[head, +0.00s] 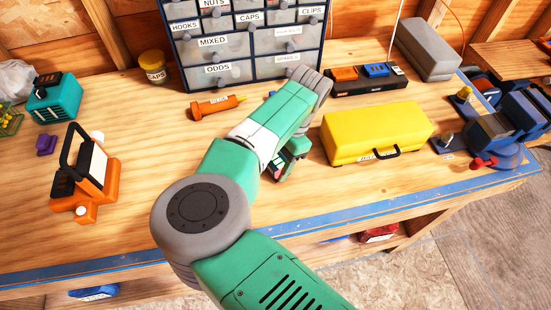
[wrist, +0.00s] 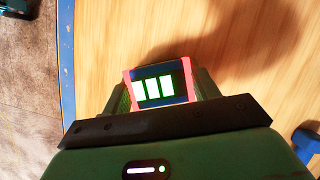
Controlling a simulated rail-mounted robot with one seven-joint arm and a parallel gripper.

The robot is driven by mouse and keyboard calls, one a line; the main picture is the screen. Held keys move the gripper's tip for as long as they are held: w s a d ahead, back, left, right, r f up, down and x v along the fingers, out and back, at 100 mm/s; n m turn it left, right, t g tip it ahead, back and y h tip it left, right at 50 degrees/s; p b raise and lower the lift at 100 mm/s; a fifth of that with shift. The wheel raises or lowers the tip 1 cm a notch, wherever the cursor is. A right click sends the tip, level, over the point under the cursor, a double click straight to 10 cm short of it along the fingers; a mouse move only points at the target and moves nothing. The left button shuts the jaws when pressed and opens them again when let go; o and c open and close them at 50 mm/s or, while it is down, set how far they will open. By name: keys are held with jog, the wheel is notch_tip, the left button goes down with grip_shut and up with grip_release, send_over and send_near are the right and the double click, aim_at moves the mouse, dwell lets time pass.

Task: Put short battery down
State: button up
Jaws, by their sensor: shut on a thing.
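The short battery (wrist: 160,86) sits between my gripper's fingers in the wrist view, a dark blue block with red edges and three pale, green-edged bars on its face. My gripper (wrist: 161,94) is shut on it. In the head view my gripper (head: 287,160) is low over the workbench (head: 240,205), left of the yellow case, and mostly hidden by my arm. Only a small part of the battery shows there. I cannot tell whether the battery touches the bench.
A yellow case (head: 377,130) stands close on the right. A black rack (head: 368,86) holds orange and blue blocks behind it. An orange-handled tool (head: 213,107) lies behind left. An orange device (head: 86,180) stands at left. Bare bench lies between it and my arm.

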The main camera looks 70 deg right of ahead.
jog(key=shift+f, duration=0.1)
jog(key=o, duration=1.1)
jog(key=v, duration=1.2)
